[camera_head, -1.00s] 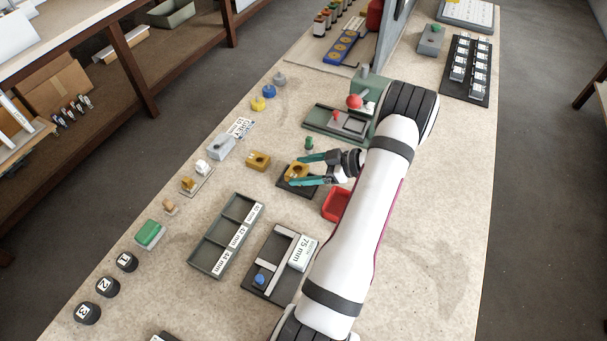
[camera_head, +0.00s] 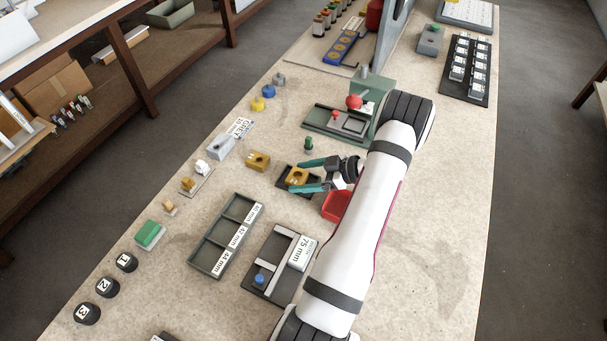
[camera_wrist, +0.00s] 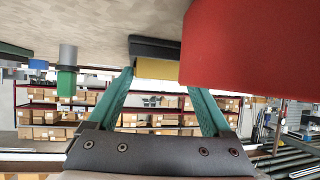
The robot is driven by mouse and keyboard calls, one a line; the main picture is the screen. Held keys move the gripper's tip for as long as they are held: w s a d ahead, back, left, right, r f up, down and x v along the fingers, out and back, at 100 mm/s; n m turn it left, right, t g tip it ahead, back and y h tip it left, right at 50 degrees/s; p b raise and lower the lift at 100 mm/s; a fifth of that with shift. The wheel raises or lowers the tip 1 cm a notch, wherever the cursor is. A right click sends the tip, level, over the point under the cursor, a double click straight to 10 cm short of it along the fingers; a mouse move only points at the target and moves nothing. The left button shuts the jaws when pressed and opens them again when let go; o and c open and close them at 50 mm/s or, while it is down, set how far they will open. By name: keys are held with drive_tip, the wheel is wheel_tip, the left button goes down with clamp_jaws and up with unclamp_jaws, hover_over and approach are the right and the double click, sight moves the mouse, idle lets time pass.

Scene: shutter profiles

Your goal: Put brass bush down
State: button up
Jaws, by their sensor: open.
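The brass bush (camera_head: 296,174), a yellow-brown block with a hole in its top, sits on a small dark tray (camera_head: 284,186) in the middle of the bench. My gripper (camera_head: 297,178) is open, its two teal fingers on either side of the bush. I cannot tell whether either finger touches it. In the wrist view, the brass bush (camera_wrist: 157,69) shows as a yellow block against the dark tray (camera_wrist: 150,47), in the gap between the open fingers.
A red bin (camera_head: 337,206) stands close beside the gripper and fills the upper right of the wrist view. A second brass-coloured block (camera_head: 258,161) lies to the left. A green peg (camera_head: 309,144) and a green press fixture (camera_head: 317,119) stand behind.

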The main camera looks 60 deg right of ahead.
drive_tip(key=v, duration=1.2)
drive_tip(key=shift+r, duration=0.15)
